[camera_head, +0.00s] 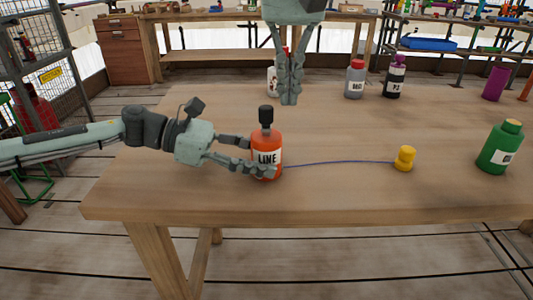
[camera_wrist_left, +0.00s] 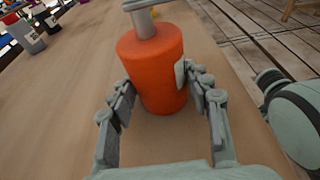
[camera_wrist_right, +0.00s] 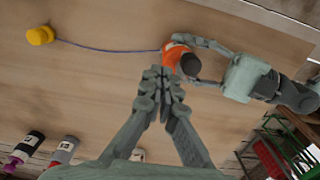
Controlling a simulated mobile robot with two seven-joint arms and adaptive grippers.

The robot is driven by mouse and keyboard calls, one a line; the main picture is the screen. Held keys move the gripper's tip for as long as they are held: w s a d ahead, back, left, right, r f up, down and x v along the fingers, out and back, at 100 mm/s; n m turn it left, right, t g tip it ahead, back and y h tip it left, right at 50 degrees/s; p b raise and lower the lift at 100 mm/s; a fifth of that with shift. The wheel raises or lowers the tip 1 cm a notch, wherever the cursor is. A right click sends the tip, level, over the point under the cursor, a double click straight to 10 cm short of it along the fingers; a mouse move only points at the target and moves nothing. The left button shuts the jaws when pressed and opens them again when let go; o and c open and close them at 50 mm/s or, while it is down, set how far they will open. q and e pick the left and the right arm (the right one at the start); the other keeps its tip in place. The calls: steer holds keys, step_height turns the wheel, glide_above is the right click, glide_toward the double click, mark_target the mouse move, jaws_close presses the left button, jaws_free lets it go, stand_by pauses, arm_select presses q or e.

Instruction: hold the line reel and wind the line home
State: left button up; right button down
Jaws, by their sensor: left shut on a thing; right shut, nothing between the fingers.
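The orange line reel (camera_head: 267,142), labelled LINE with a dark knob on top, stands upright on the wooden table. My left gripper (camera_head: 256,158) is shut around its sides; the left wrist view shows the reel (camera_wrist_left: 152,70) between both fingers. A thin blue line (camera_head: 335,163) runs from the reel across the table to a yellow weight-like piece (camera_head: 404,159). My right gripper (camera_head: 289,98) is shut and empty, raised behind the reel. In the right wrist view the reel (camera_wrist_right: 177,56) lies beyond its closed fingertips (camera_wrist_right: 160,80).
A green bottle (camera_head: 498,148) stands at the right. A grey bottle (camera_head: 355,80), a dark bottle (camera_head: 395,78) and a purple cylinder (camera_head: 495,83) stand along the back. A white bottle (camera_head: 272,80) is partly hidden behind my right gripper. The table's front middle is clear.

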mark_target(276, 141)
steer(key=shift+f, duration=0.1)
steer(key=shift+f, duration=1.4)
steer(key=shift+s+a, duration=0.1)
steer(key=shift+a, duration=0.1)
steer(key=shift+s+a, duration=0.15)
steer(key=shift+a, duration=0.2)
steer(key=shift+s+a, duration=0.25)
steer(key=shift+s, duration=0.1)
steer(key=shift+a, duration=0.1)
stand_by(0.4)
